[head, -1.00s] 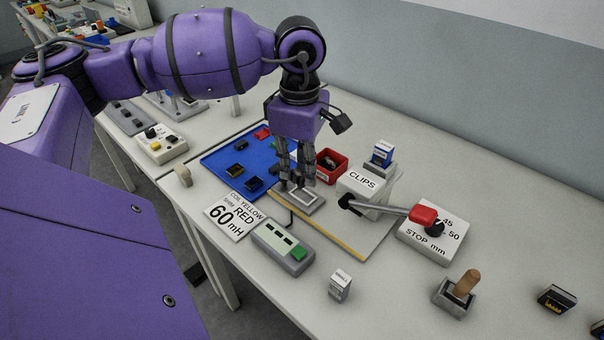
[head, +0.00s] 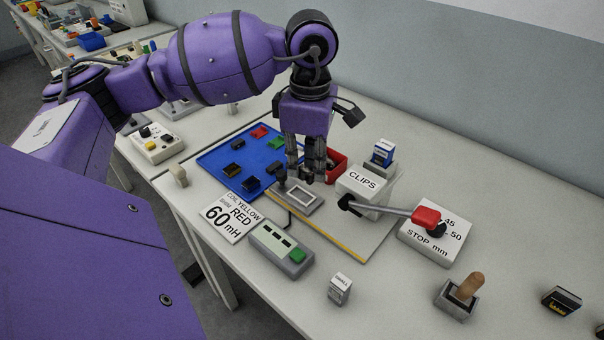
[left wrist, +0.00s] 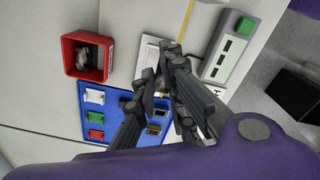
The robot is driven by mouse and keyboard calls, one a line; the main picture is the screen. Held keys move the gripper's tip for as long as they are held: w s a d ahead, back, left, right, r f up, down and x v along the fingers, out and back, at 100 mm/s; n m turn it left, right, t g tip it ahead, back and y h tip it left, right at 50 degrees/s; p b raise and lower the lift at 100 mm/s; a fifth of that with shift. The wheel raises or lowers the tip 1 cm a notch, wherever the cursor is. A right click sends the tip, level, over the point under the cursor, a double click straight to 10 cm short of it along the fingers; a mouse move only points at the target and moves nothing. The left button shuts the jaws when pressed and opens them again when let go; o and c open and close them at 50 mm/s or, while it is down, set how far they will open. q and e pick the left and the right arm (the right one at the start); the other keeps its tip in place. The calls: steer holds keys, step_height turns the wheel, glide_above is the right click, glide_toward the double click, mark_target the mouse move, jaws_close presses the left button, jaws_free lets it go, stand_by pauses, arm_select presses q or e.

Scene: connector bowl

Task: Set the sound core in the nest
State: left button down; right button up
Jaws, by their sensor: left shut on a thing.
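The nest (head: 318,193) is a grey rectangular frame on the beige board, and its pale edge shows in the left wrist view (left wrist: 147,58). My left gripper (head: 307,177) points down just behind the nest, above the board. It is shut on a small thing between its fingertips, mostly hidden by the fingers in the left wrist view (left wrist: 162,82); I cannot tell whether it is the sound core. Dark cores with yellowish parts (head: 232,170) and another dark one (head: 251,184) lie in the blue tray (head: 212,160). My right gripper is out of view.
A red bin (head: 338,161) stands behind the gripper. The CLIPS block (head: 362,183) with a red-handled lever (head: 424,217) is at the right. A grey meter (head: 281,250) with a green button and a 60 mH card (head: 231,218) lie in front. A dark upright piece (head: 281,177) is beside the nest.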

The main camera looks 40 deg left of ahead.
arm_select(q)
steer(key=shift+w+a+f, duration=0.1)
steer(key=shift+w+a, duration=0.25)
steer(key=shift+a, duration=0.2)
steer(key=shift+w+a+f, duration=0.1)
steer(key=shift+w+a, duration=0.25)
steer(key=shift+a, duration=0.2)
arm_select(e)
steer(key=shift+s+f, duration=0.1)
arm_select(q)
steer(key=shift+f, duration=0.15)
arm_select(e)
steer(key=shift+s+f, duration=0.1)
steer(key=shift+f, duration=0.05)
